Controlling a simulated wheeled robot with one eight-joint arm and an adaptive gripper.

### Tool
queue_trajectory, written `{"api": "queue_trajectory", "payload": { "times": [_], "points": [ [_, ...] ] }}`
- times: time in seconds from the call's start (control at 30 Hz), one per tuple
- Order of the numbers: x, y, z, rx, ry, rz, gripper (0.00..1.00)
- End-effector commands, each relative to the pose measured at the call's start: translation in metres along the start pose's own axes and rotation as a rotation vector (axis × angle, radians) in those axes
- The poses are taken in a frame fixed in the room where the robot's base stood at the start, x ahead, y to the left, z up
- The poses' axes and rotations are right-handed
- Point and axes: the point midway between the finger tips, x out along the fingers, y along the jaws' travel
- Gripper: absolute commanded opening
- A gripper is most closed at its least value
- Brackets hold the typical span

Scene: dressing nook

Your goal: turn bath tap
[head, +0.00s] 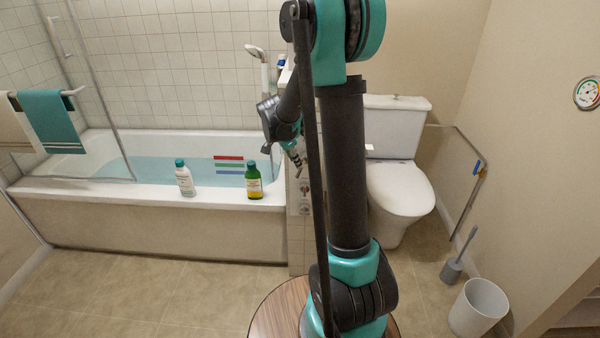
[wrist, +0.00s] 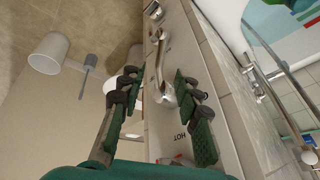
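The bath tap is a chrome fitting with a curved lever, and in the wrist view its lever (wrist: 160,62) lies between and just beyond my fingertips. The pale panel (wrist: 164,125) behind it carries the word HOT. My gripper (wrist: 157,84) is open, its two green-and-black fingers set apart on either side of the lever. I cannot tell whether either finger touches it. In the head view my gripper (head: 297,163) is at the right end of the bathtub (head: 150,190), close to the narrow panel (head: 305,200). The tap is small and partly hidden there.
A white bottle (head: 185,180) and a green bottle (head: 253,182) stand on the tub's front rim. A hand shower (head: 264,70) is above the tub's right end. The toilet (head: 402,185), brush (head: 452,270) and bin (head: 478,305) are at right. Floor before the tub is clear.

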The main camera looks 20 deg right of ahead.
Motion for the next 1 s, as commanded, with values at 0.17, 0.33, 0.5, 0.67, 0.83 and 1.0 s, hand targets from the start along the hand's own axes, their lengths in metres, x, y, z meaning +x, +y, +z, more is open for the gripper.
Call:
{"api": "queue_trajectory", "payload": {
  "times": [0.17, 0.33, 0.5, 0.67, 0.83, 1.0],
  "points": [
    [0.034, -0.001, 0.000, 0.001, 0.000, -0.001, 0.33],
    [0.060, -0.001, 0.000, 0.000, 0.000, -0.001, 0.33],
    [0.075, -0.001, 0.000, -0.001, 0.000, -0.001, 0.33],
    [0.081, 0.000, 0.000, -0.001, 0.000, -0.001, 0.33],
    [0.081, 0.000, 0.000, -0.001, 0.000, -0.001, 0.33],
    [0.081, 0.000, 0.000, -0.001, 0.000, -0.001, 0.22]
  ]
}}
